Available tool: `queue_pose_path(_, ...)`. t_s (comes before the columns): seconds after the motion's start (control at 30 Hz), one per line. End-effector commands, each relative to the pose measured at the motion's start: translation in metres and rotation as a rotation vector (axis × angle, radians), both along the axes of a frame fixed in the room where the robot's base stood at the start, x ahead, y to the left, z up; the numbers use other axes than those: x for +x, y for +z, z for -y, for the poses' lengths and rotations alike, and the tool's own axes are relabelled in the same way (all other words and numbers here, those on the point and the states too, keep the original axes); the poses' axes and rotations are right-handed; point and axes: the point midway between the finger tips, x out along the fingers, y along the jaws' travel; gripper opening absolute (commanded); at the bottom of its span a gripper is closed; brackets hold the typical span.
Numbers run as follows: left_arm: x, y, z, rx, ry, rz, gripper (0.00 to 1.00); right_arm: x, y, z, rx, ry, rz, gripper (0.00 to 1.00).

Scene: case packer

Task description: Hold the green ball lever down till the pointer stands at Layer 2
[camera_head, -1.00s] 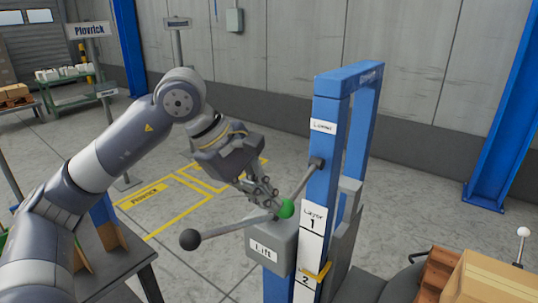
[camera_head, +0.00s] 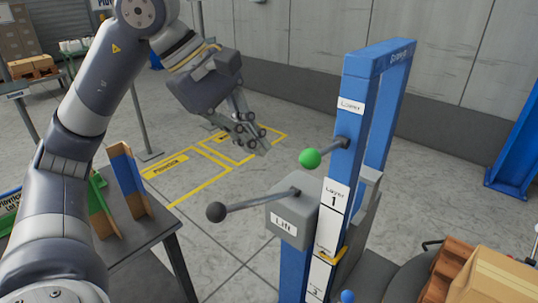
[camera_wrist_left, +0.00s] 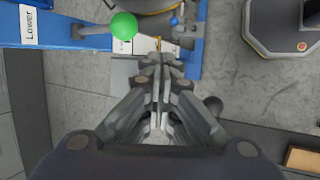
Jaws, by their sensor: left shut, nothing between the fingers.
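The green ball (camera_head: 310,158) is on a short rod from the blue post (camera_head: 352,130), just below the "Lower" label. The lever stands out near level, slightly drooping, with nothing touching it. My left gripper (camera_head: 262,148) is shut and empty, apart from the ball and left of it. In the left wrist view the ball (camera_wrist_left: 124,26) is ahead and left of the closed fingertips (camera_wrist_left: 158,62). The yellow pointer (camera_head: 332,256) is at the lower edge of the "Layer 1" plate (camera_head: 333,208), by the top of the plate below. That lower plate's number is hard to read.
A dark-ball lever (camera_head: 215,212) sticks out left from the grey "Lift" box (camera_head: 292,220). A blue ball (camera_head: 347,296) shows at the bottom edge. A carton (camera_head: 495,278) and wooden pallet stand right. A dark table (camera_head: 150,260) stands left. Floor behind my gripper is open.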

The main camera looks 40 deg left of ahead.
Motion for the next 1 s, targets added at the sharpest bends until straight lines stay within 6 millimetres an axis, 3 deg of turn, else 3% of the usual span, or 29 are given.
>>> queue_pose_path(0.2,-0.010,0.016,-0.008,-0.001,0.001,0.001,0.00,0.003,0.001,0.000,0.001,0.000,0.004,0.45)
queue_pose_path(0.87,-0.011,0.017,-0.008,-0.001,0.002,0.000,0.00,0.003,0.002,0.000,0.001,0.001,0.004,0.45)
queue_pose_path(1.0,-0.006,0.023,-0.006,-0.018,0.042,-0.030,0.00,0.003,0.011,0.000,0.001,0.001,0.004,0.45)
